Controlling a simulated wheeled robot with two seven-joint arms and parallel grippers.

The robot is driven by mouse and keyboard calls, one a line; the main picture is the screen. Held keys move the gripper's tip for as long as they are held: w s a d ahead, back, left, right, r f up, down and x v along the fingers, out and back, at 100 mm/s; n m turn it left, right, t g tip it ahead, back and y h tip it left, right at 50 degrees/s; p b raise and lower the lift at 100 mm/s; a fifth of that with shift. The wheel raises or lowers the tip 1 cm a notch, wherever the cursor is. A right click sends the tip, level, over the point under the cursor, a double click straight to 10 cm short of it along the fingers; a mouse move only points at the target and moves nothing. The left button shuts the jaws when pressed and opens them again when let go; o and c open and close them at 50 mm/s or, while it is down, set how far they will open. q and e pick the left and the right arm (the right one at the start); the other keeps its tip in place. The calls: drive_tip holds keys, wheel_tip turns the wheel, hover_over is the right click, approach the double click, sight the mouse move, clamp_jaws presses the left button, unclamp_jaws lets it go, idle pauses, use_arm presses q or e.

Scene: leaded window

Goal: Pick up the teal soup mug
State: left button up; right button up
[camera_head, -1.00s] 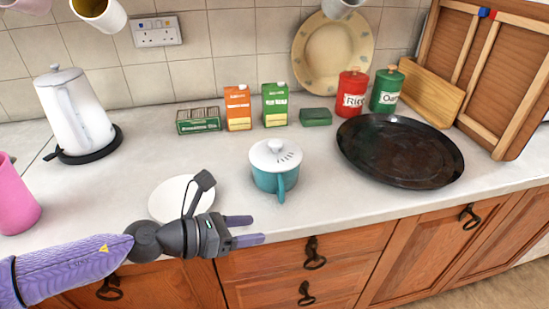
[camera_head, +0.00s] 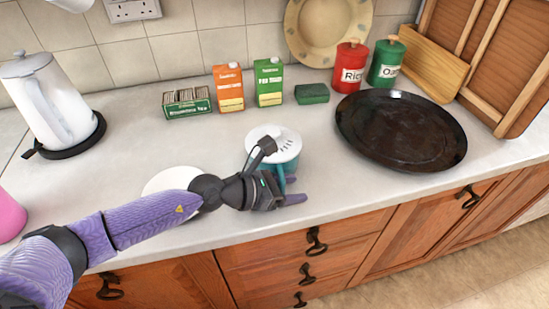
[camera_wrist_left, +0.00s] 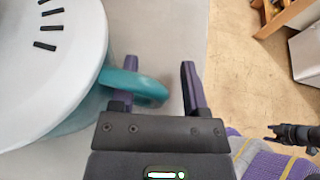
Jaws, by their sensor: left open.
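The teal soup mug (camera_head: 293,166) with a white vented lid stands upright on the counter near the front edge, partly hidden by my left gripper in the head view. My left gripper (camera_head: 294,190) is open at the mug's front side. In the left wrist view, the mug's teal handle (camera_wrist_left: 133,84) reaches into the space between the two purple fingers of the left gripper (camera_wrist_left: 160,88). The white lid (camera_wrist_left: 50,60) fills the left of that view. One finger is beside the handle near the mug body; the other is over the floor side.
A white plate (camera_head: 168,181) lies left of the mug, under my left arm. A large black pan (camera_head: 400,130) is to the right. Cartons, a tea box (camera_head: 187,103), a green sponge (camera_head: 312,93) and canisters stand behind. A white kettle (camera_head: 50,100) is at the far left.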

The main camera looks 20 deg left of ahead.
use_arm(q)
drive_tip(key=shift+f, duration=0.1)
clamp_jaws()
idle(1.3)
